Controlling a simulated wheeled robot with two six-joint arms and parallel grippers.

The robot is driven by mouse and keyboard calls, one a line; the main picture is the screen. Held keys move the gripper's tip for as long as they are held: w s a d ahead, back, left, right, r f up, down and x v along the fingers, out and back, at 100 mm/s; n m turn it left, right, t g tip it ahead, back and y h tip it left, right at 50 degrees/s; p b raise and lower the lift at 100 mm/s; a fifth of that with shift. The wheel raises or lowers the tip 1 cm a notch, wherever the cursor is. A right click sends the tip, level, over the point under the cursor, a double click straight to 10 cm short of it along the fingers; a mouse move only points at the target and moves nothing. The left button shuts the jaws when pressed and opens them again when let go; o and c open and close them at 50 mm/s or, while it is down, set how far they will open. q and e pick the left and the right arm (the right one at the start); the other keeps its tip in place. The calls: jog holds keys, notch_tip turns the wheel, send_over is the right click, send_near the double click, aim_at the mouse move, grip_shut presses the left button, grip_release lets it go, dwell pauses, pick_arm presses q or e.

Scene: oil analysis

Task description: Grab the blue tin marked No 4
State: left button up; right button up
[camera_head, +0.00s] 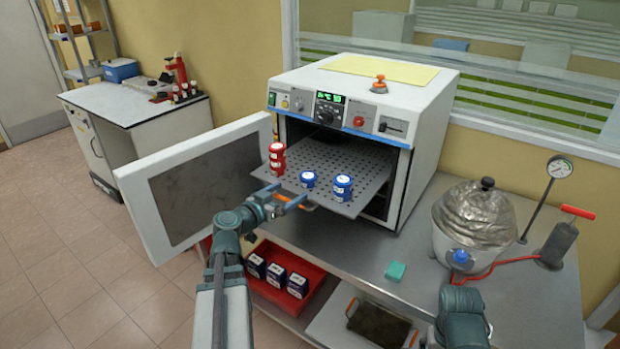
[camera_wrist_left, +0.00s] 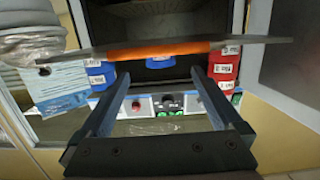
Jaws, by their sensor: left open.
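Blue tins with white labels stand on a perforated oven tray (camera_head: 340,157): one alone (camera_head: 308,179) in the middle and a stack (camera_head: 342,187) to its right. A stack of red tins (camera_head: 277,160) stands at the tray's left. I cannot read the numbers, so I cannot tell which is No 4. My left gripper (camera_head: 289,194) is open and empty at the tray's front edge, by its orange handle. The wrist view, upside down, shows the open fingers (camera_wrist_left: 160,74) on either side of the middle blue tin (camera_wrist_left: 160,62), apart from it. My right gripper is out of view; only part of that arm shows.
The white oven (camera_head: 425,115) has its door (camera_head: 205,185) swung open at the left. A red bin (camera_head: 312,300) with several dark blue boxes is below. A foil-covered vessel (camera_head: 473,215) and a small green block (camera_head: 395,271) are on the bench at right.

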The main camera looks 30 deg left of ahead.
aim_at(303, 183)
pick_arm(q)
jog(key=w, duration=0.2)
jog(key=w+f, duration=0.1)
jog(key=w, duration=0.2)
jog(key=w+b, duration=0.1)
jog(key=w, duration=0.2)
jog(key=shift+w+d+f, duration=0.15)
jog(key=shift+d, duration=0.15)
jog(key=shift+w, duration=0.1)
jog(key=w, duration=0.5)
jog(key=shift+w+d+f+b, duration=0.15)
jog(key=shift+d+f+b, duration=0.05)
jog(key=shift+b, duration=0.1)
jog(key=c, duration=1.4)
